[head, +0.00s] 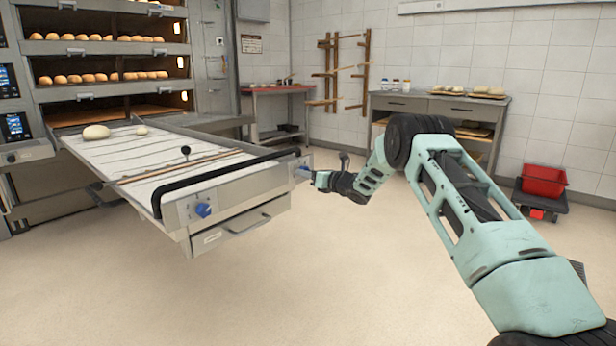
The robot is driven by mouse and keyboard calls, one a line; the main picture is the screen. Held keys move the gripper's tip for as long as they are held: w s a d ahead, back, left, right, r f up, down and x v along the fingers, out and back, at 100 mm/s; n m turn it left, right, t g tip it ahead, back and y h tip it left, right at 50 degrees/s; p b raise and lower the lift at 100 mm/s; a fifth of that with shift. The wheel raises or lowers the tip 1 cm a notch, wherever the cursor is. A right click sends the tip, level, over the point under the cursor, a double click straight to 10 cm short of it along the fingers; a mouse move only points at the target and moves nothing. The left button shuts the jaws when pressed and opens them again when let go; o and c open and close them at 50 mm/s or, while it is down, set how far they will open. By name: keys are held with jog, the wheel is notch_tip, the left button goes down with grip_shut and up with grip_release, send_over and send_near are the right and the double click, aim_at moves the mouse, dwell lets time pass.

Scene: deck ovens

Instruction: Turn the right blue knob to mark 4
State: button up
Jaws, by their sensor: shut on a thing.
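The right blue knob (302,172) is on the right end of the front panel of the loader table (236,196). My gripper (313,175) reaches it from the right and is shut on it. Only part of the knob shows beside the fingers. Its pointer and the marks around it are too small or hidden, so its setting cannot be read. The left blue knob (203,210) is on the same panel, farther left, clear of my gripper.
A black bar (225,180) runs along the table's front edge above the panel. Dough pieces (96,132) lie at the far end near the deck oven (95,87). A red crate (544,181) stands at the right. The floor in front is clear.

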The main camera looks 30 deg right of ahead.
jog(key=shift+r+m+p, duration=0.15)
jog(key=shift+m+p, duration=2)
jog(key=shift+m, duration=5.45)
jog(key=shift+r+m+p, duration=0.15)
jog(key=shift+m+p, duration=2)
jog(key=shift+m, duration=5.45)
jog(key=o, duration=1)
jog(key=shift+s+r, duration=0.1)
